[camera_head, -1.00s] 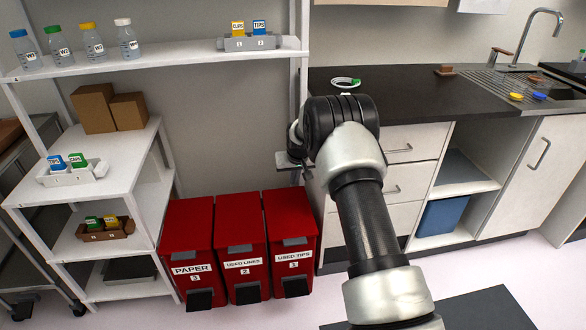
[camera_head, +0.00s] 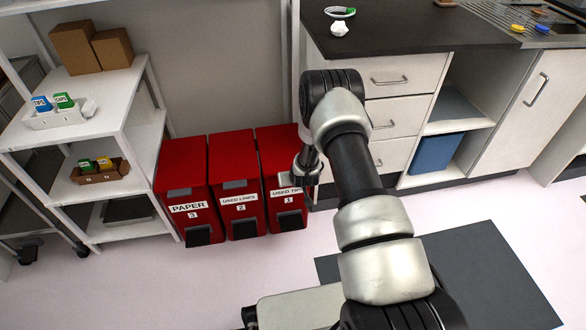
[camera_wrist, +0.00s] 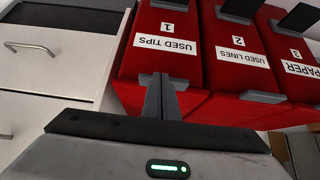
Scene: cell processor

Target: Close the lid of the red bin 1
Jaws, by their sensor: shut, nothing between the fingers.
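Red bin 1 (camera_head: 289,219), labelled "USED TIPS", stands on the floor at the right end of the row in the head view. Its lid (camera_head: 278,150) appears to lie flat over the top like its neighbours' lids, though my arm partly covers it. In the wrist view, bin 1 (camera_wrist: 128,62) appears upside down, with its grey handle (camera_wrist: 186,82) under the label. My gripper (camera_head: 292,182) is shut and empty at the upper front of bin 1. Its fingertips (camera_wrist: 160,92) overlap the handle in the wrist view; I cannot tell whether they touch it.
Red bins 2 (camera_head: 239,219) and 3 (camera_head: 188,220) stand close on the left. White drawers (camera_head: 408,70) under a dark counter (camera_head: 400,30) are on the right. A white shelf (camera_head: 85,123) stands left. Floor in front of the bins is clear.

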